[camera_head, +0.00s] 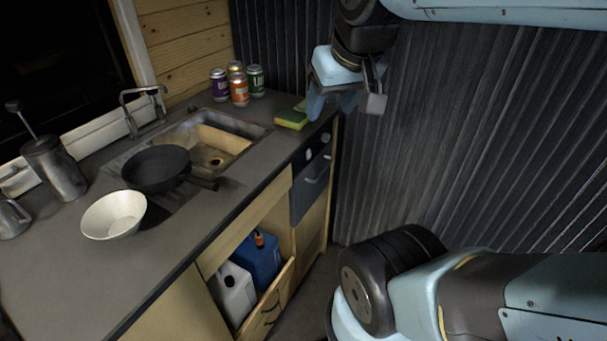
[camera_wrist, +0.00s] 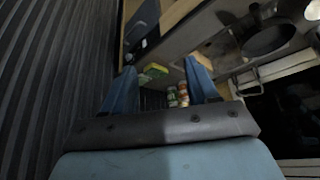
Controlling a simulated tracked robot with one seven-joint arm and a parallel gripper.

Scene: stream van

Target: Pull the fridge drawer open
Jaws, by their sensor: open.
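A dark appliance front (camera_head: 311,180) with knobs along its top and a bar handle (camera_head: 316,171) is set in the counter's front, at the end by the corrugated wall. It looks closed, and I take it for the fridge drawer. A dark front, probably the same one, shows small in the wrist view (camera_wrist: 143,22). My gripper (camera_head: 333,104) is above the counter's end, higher than the handle and apart from it. In the wrist view its two blue fingers (camera_wrist: 163,88) are spread wide with nothing between them.
Several cans (camera_head: 239,90) and a sponge (camera_head: 291,119) stand on the counter near my gripper. A pan (camera_head: 157,168), bowl (camera_head: 113,215) and sink are farther left. Below, a tilted-out wooden front (camera_head: 270,306) holds jugs. The corrugated wall (camera_head: 450,130) is close on the right.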

